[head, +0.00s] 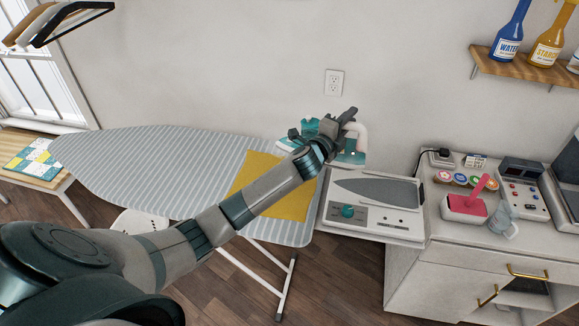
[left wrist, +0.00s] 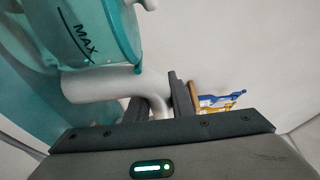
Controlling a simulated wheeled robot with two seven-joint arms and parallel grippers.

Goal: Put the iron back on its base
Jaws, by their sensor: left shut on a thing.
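The teal and white iron (head: 351,157) is at the back right corner of the ironing board, behind and left of its base. My left gripper (head: 344,121) is shut on the iron's white handle and partly covers the iron. The left wrist view shows the handle between the fingers and the iron's teal tank (left wrist: 100,35) marked MAX. I cannot tell whether the iron touches the surface below it. The base (head: 378,190) is a pale unit with a grey iron-shaped plate and a teal knob, at the board's right end. It is empty. My right gripper is not in view.
A yellow cloth (head: 290,205) lies on the striped ironing board (head: 150,165). The cabinet (head: 440,262) to the right carries a pink-topped box (head: 466,204), a clear cup (head: 503,220) and round tins. A wall shelf (head: 525,65) holds bottles above it.

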